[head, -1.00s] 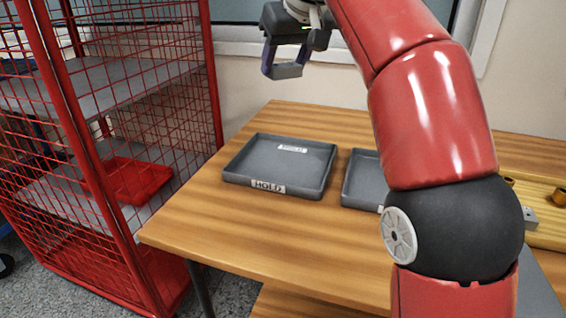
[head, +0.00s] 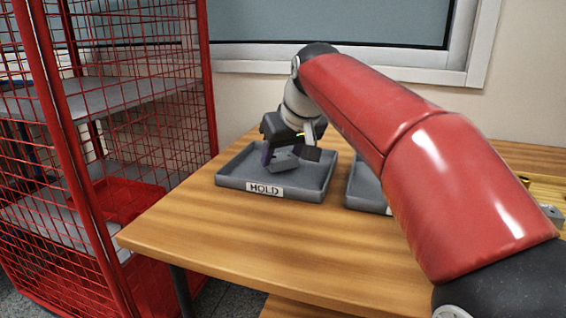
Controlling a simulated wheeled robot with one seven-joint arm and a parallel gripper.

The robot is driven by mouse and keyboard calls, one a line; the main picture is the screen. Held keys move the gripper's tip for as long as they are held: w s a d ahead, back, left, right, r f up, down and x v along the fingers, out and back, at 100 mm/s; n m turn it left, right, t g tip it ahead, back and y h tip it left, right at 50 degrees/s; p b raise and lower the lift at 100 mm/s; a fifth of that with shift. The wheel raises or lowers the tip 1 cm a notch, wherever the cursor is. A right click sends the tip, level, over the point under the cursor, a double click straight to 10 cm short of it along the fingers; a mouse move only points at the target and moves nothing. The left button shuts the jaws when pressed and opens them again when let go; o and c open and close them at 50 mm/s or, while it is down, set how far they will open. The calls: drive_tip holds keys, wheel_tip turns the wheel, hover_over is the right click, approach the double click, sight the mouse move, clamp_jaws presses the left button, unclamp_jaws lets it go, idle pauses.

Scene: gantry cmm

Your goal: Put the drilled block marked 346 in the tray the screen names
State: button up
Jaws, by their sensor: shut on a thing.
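My gripper (head: 291,157) is shut on a grey block (head: 282,164), low over the left grey tray (head: 228,181). That tray has a front label reading HOLD. The block is inside the tray's outline; I cannot tell whether it touches the floor of the tray. No number or drilled holes can be made out on it. No screen with a tray name shows.
The trays stand on a wooden table (head: 260,235), with bare wood in front of them. A red mesh cage with shelves (head: 125,95) stands close on the left. A window and wall are behind. Part of a yellowish fixture (head: 543,190) shows at the right edge.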

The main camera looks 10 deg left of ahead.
drive_tip(key=shift+f, duration=0.35)
drive_tip(key=shift+f, duration=0.15)
drive_tip(key=o, duration=1)
drive_tip(key=shift+o, duration=0.2)
drive_tip(key=shift+r, duration=0.35)
drive_tip(key=p+v, duration=0.2)
drive_tip(key=v, duration=0.9)
drive_tip(key=shift+s+r+p, duration=0.25)
drive_tip(key=shift+p, duration=0.1)
